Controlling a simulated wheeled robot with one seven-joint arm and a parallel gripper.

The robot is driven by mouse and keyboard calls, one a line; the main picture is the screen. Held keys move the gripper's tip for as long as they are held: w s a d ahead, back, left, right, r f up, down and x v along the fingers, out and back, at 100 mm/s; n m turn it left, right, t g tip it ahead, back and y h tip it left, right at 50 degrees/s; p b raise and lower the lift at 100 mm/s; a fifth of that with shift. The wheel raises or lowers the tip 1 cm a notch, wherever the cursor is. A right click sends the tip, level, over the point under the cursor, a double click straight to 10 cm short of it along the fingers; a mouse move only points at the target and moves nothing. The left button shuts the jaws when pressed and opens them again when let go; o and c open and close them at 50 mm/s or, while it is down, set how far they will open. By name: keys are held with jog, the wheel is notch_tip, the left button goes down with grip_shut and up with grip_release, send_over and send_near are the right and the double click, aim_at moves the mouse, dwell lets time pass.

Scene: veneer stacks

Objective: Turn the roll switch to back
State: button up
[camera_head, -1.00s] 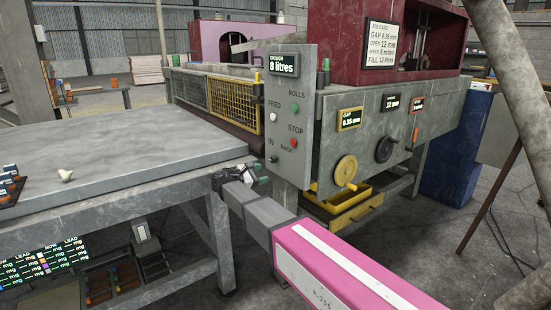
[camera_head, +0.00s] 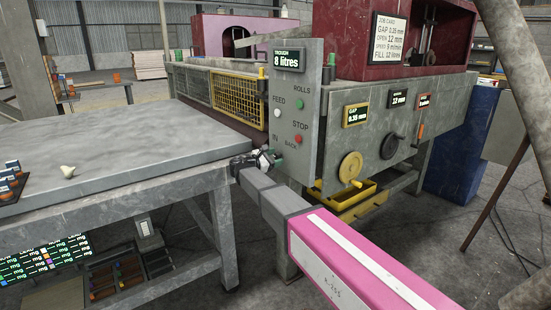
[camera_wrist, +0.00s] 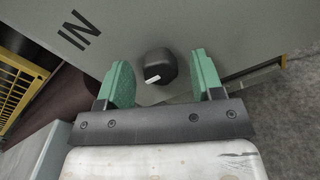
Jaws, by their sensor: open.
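The roll switch is a dark knob with a white mark (camera_wrist: 159,66) on the grey control panel, seen in the wrist view between my fingertips, with the word IN to its upper left. In the head view the panel (camera_head: 310,92) carries the labels FEED, ROLLS, STOP, IN and BACK; the knob there is hidden behind or beside my gripper. My gripper (camera_wrist: 159,82) has two green fingers, open, one on each side of the knob. I cannot tell whether they touch it. In the head view my gripper (camera_head: 272,160) is at the panel's lower part.
A green button (camera_head: 299,103), a red button (camera_head: 298,139) and a white button (camera_head: 277,113) are on the panel above. A grey table (camera_head: 110,150) stands to the left. Yellow and black handwheels (camera_head: 350,167) are on the machine to the right. A yellow guard (camera_head: 236,98) is behind.

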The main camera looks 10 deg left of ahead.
jog(key=shift+w+d, duration=0.2)
jog(key=shift+w, duration=0.05)
jog(key=c, duration=0.9)
jog(key=shift+c, duration=0.2)
jog(key=m, duration=0.3)
jog(key=shift+m, duration=0.4)
jog(key=m, duration=0.3)
jog(key=shift+m, duration=0.3)
jog(key=m, duration=0.6)
jog(key=shift+m, duration=0.4)
